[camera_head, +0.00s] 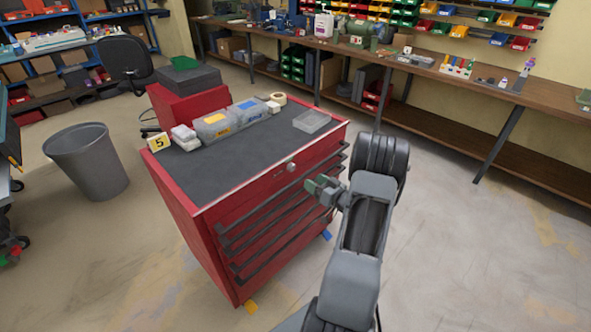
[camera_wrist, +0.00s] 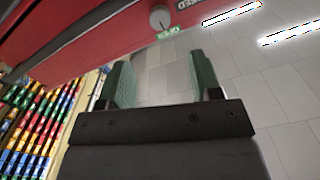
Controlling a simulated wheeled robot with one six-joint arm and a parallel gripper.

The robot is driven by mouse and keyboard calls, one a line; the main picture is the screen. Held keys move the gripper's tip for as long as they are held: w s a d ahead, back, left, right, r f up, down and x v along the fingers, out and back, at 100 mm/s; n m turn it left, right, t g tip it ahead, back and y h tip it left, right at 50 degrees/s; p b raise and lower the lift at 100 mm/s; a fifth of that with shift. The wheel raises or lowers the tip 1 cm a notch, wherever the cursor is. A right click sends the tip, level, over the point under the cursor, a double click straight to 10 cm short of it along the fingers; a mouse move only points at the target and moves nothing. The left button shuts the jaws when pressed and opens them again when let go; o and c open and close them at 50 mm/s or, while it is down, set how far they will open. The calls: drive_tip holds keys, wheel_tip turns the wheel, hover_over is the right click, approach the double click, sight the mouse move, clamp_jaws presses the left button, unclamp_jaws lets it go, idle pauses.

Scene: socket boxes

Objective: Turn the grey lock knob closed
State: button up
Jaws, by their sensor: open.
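The grey lock knob (camera_head: 291,167) sits on the upper front face of the red tool cabinet (camera_head: 190,232). The knob also shows in the wrist view (camera_wrist: 160,18) at the top, on the red panel, with a green label (camera_wrist: 168,33) and part of a dark label reading "SED" beside it. My gripper (camera_head: 318,187) is in front of the cabinet, a little right of and below the knob in the head view. In the wrist view my gripper (camera_wrist: 160,75) has its two green fingers apart with nothing between them. The knob is beyond the fingertips and not touched.
Clear boxes (camera_head: 215,126), a yellow sign (camera_head: 158,142) and a tape roll (camera_head: 278,99) stand on the cabinet's dark top. Dark drawer handles (camera_head: 280,215) run below the knob. A grey bin (camera_head: 88,160) stands at left. Floor right of the cabinet is open.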

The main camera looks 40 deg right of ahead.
sight(293, 168)
drive_tip(key=w, duration=0.3)
drive_tip(key=w+a, duration=0.1)
drive_tip(key=w, duration=0.2)
drive_tip(key=w+p, duration=0.1)
drive_tip(key=w, duration=0.3)
drive_tip(key=shift+a, duration=0.4)
drive_tip(key=shift+c, duration=0.3)
drive_tip(key=c, duration=0.9)
